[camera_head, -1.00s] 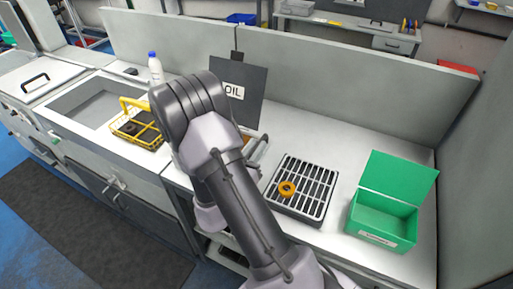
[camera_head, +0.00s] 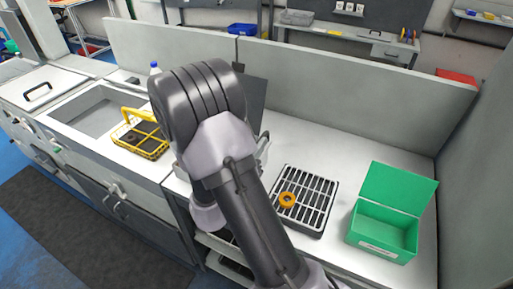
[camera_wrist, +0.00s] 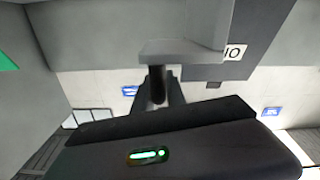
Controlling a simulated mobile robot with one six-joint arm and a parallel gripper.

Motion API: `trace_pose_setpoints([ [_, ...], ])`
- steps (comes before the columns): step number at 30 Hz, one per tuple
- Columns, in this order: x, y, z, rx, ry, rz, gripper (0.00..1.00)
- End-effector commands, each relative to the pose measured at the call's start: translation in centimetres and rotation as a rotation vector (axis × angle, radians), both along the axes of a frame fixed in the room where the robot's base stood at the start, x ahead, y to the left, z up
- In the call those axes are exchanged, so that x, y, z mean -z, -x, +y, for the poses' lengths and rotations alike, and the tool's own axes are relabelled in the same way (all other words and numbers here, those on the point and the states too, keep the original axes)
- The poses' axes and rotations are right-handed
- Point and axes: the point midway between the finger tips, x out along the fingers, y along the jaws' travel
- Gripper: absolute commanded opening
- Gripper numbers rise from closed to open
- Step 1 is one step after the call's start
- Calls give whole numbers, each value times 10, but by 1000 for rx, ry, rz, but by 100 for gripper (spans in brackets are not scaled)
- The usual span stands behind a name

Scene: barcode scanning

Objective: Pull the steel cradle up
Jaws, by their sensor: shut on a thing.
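In the head view my thick grey arm covers most of the work spot, and my gripper is hidden behind it. In the wrist view my gripper (camera_wrist: 158,88) reaches up from its dark body and is shut at a pale grey metal piece (camera_wrist: 183,48), which seems to be the steel cradle. Its full shape is cut off by the top edge. In the head view a small grey metal part, perhaps of the cradle (camera_head: 263,146), shows just right of my arm. The dark oil board (camera_head: 254,97) stands behind, mostly covered by my arm.
A black slatted rack (camera_head: 318,220) with an orange ring (camera_head: 287,200) on it lies right of my arm. An open green box (camera_head: 372,232) stands further right. A yellow basket (camera_head: 150,147) sits left by the sink (camera_head: 92,106). A grey panel (camera_head: 350,85) runs behind the bench.

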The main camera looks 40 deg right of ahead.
Motion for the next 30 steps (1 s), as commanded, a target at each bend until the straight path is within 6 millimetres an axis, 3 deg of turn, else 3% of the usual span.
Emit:
trace_pose_setpoints([
  [4,-2,0,0,0,4,-2,0],
  [5,-2,0,0,0,4,-2,22],
  [7,-2,0,0,0,3,-1,36],
  [16,-1,0,0,-1,2,-2,36],
  [20,0,3,12,-3,1,-1,36],
  [30,-1,37,96,-10,2,0,36],
])
